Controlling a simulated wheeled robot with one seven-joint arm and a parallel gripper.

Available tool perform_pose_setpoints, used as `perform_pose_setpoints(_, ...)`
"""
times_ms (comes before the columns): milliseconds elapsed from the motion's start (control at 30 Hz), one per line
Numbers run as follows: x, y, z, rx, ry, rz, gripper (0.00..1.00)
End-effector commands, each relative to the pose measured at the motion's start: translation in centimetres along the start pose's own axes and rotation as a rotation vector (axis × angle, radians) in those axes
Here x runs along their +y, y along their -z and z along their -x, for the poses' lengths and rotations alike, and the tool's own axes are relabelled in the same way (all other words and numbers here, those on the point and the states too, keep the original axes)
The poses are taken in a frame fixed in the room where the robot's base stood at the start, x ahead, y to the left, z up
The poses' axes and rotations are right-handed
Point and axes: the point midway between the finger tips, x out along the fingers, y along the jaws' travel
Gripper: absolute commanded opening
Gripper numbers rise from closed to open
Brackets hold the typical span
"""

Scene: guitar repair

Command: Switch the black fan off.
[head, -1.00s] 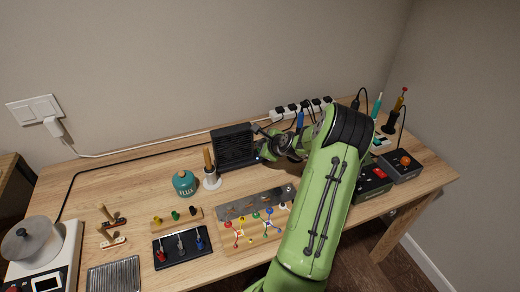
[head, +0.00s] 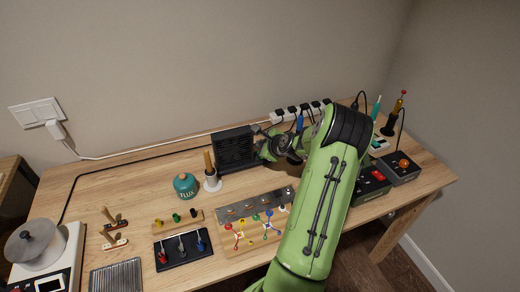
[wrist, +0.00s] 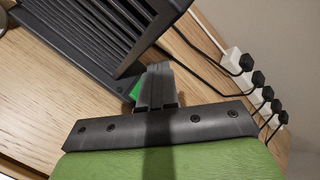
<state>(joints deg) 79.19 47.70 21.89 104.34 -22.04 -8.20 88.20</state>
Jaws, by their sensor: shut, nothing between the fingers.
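The black fan (head: 234,149) stands upright at the back of the workbench, its slatted grille facing the front. In the wrist view the fan (wrist: 105,28) fills the upper left, with its dark base reaching toward my fingers. My gripper (wrist: 158,80) is shut and empty, its fingertips at the right end of that base. A small bright green patch (wrist: 135,91) shows just left of the fingers, partly hidden by them. I cannot tell whether the fingers touch the base. In the head view my gripper (head: 262,148) is at the fan's right side, mostly covered by my wrist.
A white power strip (head: 300,111) with several black plugs lies behind my arm. A soldering iron in a white stand (head: 212,184) and a teal flux pot (head: 185,185) are left of and in front of the fan. A metal-topped wooden board (head: 240,212) lies in front.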

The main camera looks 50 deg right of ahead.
Motion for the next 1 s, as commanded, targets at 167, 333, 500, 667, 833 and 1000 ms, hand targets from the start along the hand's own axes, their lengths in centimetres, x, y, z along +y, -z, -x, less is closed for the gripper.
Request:
perform_pose_setpoints(167,0.1,0.0,0.0,0.0,-0.001,-0.001,0.0)
perform_pose_setpoints(333,-0.2,-0.2,0.3,0.0,-0.001,0.0,0.0)
perform_pose_setpoints(500,-1.1,-1.2,1.5,0.0,-0.001,0.0,0.0)
perform_pose_setpoints(667,-2.0,-2.0,2.7,0.0,-0.001,-0.001,0.0)
perform_pose_setpoints(833,-2.7,-2.6,3.6,0.0,0.0,-0.001,0.0)
perform_pose_setpoints(1000,-2.5,-2.5,3.5,0.0,-0.001,-0.001,0.0)
